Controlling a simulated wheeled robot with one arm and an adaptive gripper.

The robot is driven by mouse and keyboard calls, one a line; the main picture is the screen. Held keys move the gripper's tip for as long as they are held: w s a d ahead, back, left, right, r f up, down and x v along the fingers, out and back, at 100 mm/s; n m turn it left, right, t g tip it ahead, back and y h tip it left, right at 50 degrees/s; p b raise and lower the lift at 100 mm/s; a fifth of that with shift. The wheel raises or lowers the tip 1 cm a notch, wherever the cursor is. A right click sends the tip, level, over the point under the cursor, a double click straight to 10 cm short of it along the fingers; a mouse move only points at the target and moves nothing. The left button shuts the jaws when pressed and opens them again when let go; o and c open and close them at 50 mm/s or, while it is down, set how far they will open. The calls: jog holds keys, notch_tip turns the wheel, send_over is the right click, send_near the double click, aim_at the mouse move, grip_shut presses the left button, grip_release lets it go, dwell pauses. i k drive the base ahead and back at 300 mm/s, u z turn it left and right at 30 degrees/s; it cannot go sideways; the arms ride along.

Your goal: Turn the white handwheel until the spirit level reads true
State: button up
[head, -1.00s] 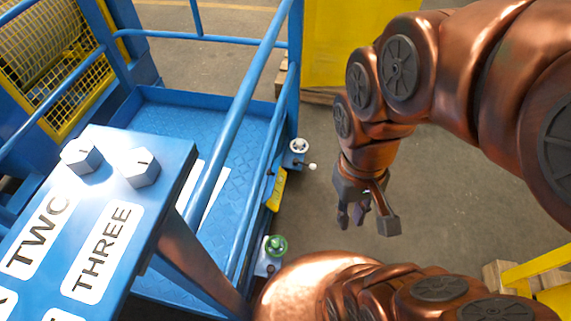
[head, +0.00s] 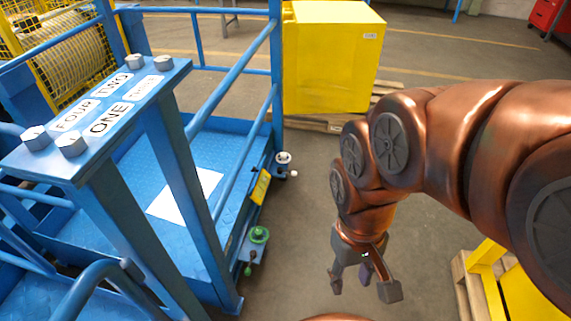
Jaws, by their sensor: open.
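The white handwheel (head: 283,158) is small and sits on a bracket at the far end of the blue platform's right side. A pale knob sticks out on its right. A green handwheel (head: 259,235) sits on a similar bracket nearer to me. Between them is a yellow plate (head: 261,187) on the platform side; I cannot make out a spirit level or its bubble. My gripper (head: 362,288) hangs open and empty over the floor, right of both handwheels and apart from them.
The blue platform (head: 213,146) has railings and a sloped panel (head: 170,82) with several hexagonal knobs and labels. A yellow box (head: 330,55) stands on a pallet behind. Another pallet with yellow parts (head: 470,290) is at lower right. Grey floor between is clear.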

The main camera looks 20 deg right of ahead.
aim_at(283, 155)
jog(key=z, duration=0.65)
jog(key=i, duration=0.55)
jog(key=z, duration=0.65)
jog(key=i, duration=1)
jog(key=u, duration=0.85)
jog(key=i, duration=0.75)
jog(key=u, duration=0.75)
